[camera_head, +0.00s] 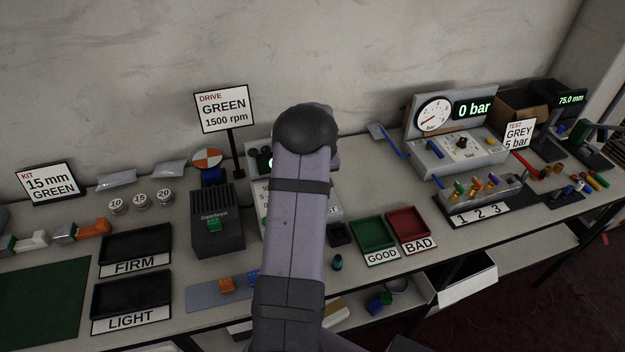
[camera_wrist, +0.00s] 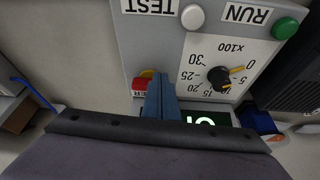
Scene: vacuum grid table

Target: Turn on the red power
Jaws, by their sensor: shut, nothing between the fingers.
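In the wrist view, turned upside down, a red power switch (camera_wrist: 139,84) sits on a grey control panel (camera_wrist: 165,48), with a yellow-orange part beside it. Its label is partly covered; only "ER" shows. My gripper (camera_wrist: 161,80) is shut and empty, its blue fingers just right of the red switch. I cannot tell whether they touch it. In the head view my arm hides the switch, the gripper and most of the panel.
The panel also bears a white button (camera_wrist: 193,17), a green button (camera_wrist: 285,28), a dial knob (camera_wrist: 219,78) and a partly hidden lit green display (camera_wrist: 202,121).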

